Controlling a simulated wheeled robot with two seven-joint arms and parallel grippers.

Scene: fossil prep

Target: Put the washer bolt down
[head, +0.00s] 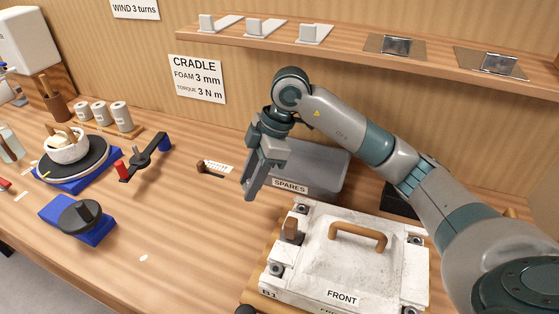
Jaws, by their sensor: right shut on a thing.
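My right gripper (252,182) points down above the table, just left of the grey SPARES bin (318,168). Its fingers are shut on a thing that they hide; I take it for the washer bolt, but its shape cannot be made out. The white case marked FRONT (312,262), with a brown handle (357,235), stands to the right and nearer. My left gripper is not in view.
A small brown-headed tool (204,168) lies by a label left of the gripper. A black bar with red and blue ends (144,161), a blue block with a black knob (78,222) and a bowl on a turntable (66,147) are farther left. A shelf (360,52) runs above.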

